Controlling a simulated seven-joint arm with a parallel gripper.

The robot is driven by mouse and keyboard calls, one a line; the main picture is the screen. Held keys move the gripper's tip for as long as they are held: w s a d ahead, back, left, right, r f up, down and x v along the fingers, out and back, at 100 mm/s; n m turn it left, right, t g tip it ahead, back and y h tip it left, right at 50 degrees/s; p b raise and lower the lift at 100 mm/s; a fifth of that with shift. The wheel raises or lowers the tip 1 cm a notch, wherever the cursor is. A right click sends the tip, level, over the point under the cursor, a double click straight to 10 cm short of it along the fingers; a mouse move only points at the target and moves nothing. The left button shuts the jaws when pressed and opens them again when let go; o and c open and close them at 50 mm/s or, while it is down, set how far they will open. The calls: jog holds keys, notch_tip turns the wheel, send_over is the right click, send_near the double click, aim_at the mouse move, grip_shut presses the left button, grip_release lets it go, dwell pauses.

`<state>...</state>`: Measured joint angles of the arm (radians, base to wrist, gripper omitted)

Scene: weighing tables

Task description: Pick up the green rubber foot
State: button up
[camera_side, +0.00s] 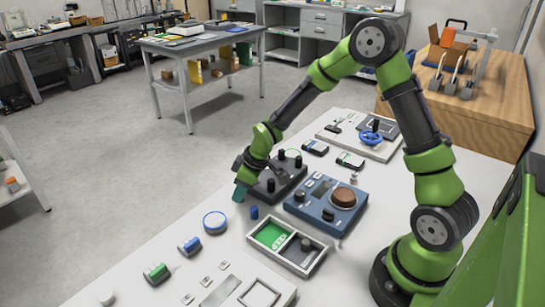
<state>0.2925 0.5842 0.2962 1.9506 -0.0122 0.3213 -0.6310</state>
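My gripper (241,188) is low over the white table, at the left edge of the black device with knobs. A small teal-green shape shows at its tip; I cannot tell whether it is a fingertip or a separate piece between the fingers. I cannot tell whether the fingers are open or shut. No piece is clearly recognisable as the green rubber foot. A green block with pale marks (157,273) lies at the front left of the table. A two-part tray (318,262) has a green-floored left compartment and a grey right one holding a dark round piece.
A small blue cylinder (254,212) stands just below my gripper. Nearby are a round blue-rimmed disc (215,222), a blue block (190,246), the black knobbed device (276,181) and a blue scale-like device (316,207). A panel with a blue handwheel (371,137) is farther back.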

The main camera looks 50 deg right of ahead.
jog(key=shift+w+f, duration=0.2)
jog(key=shift+f, duration=0.25)
grip_shut()
jog(key=shift+r, duration=0.1)
